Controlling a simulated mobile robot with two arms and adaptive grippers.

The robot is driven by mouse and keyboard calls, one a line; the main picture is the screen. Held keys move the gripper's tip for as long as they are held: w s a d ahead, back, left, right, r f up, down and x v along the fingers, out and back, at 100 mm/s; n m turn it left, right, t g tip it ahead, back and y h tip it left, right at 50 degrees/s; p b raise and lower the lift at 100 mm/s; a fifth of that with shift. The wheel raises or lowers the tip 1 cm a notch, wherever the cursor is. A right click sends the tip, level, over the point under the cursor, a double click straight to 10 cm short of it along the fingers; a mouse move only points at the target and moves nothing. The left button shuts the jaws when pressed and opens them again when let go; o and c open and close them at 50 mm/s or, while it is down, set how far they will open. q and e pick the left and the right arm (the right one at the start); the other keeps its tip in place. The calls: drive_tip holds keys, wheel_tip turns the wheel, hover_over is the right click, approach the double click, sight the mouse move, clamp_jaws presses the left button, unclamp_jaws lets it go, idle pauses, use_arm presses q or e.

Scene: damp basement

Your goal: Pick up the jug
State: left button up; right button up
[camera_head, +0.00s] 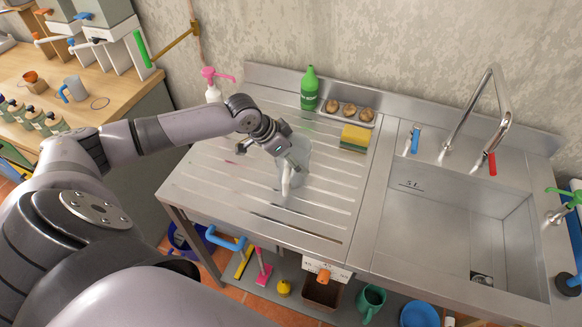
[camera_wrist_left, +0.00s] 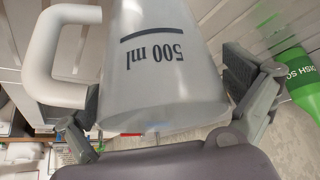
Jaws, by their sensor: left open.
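The jug (camera_head: 302,148) is clear and greyish with a white handle, and it stands on the ribbed steel drainboard (camera_head: 225,185), partly hidden by my left gripper (camera_head: 291,160). In the left wrist view the jug (camera_wrist_left: 165,75) fills the middle, with "500 ml" and a dark line on it, and its white handle at the left. My left gripper (camera_wrist_left: 165,110) is open, with one finger at each side of the jug. Whether either finger touches it I cannot tell. My right gripper is not in view.
A green dish soap bottle (camera_head: 309,88), a tray of brown round things (camera_head: 348,113) and a yellow sponge (camera_head: 354,137) stand behind the jug. A pink-topped pump bottle (camera_head: 213,88) is at the back left. The sink basin (camera_head: 450,230) with taps is at the right.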

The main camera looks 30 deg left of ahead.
use_arm(q)
drive_tip(key=shift+c, duration=0.4)
drive_tip(key=c, duration=1.1)
drive_tip(key=shift+r, duration=0.15)
drive_tip(key=shift+c, duration=0.2)
